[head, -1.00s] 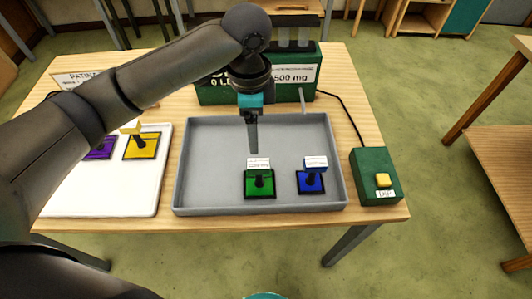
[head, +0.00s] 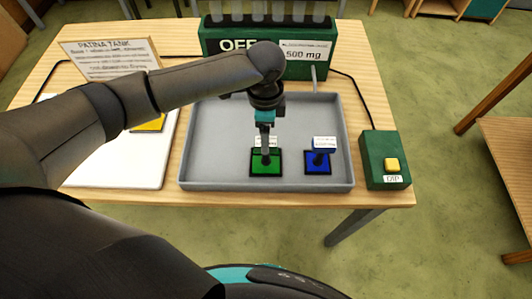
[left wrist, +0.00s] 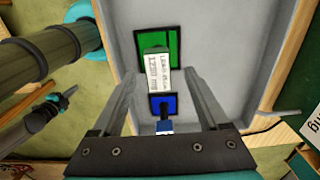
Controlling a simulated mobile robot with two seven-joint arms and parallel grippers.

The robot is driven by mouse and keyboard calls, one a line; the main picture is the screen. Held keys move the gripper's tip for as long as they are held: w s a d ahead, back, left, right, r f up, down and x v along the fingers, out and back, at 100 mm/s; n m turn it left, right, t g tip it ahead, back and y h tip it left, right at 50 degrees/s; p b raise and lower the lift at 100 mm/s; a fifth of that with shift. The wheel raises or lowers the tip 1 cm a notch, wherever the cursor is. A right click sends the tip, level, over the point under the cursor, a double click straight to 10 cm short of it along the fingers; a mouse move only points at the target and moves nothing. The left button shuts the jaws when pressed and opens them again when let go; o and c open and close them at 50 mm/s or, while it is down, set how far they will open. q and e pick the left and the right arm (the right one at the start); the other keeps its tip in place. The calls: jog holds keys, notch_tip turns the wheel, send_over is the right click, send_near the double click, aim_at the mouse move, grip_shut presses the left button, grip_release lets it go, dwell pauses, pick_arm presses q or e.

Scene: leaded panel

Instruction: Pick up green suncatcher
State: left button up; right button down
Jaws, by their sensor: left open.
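The green suncatcher (head: 259,168) is a green square in a black frame. It lies in the grey tray (head: 225,180), with a dark upright grip and a white label. In the left wrist view, the green suncatcher (left wrist: 172,48) is beyond my fingertips, and its white label reaches between them. My left gripper (head: 266,148) is directly over it, pointing down. In the left wrist view, my left gripper (left wrist: 159,76) has its two fingers apart with nothing clamped. What looks like my right gripper (left wrist: 66,95) is small at the left of that view; its jaws are unclear.
A blue suncatcher (head: 318,165) lies right of the green one in the tray. The green tank (head: 225,43) with tubes stands behind the tray. A green box with a yellow button (head: 391,164) is at the right. A white board (head: 150,170) with a yellow piece is left.

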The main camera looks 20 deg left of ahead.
pick_arm(q)
notch_tip(320, 180, down, 4)
jog(key=shift+s+d+r, duration=0.1)
jog(key=shift+r, duration=0.1)
grip_shut()
dwell(0.5)
jog(key=shift+r, duration=0.1)
dwell(0.8)
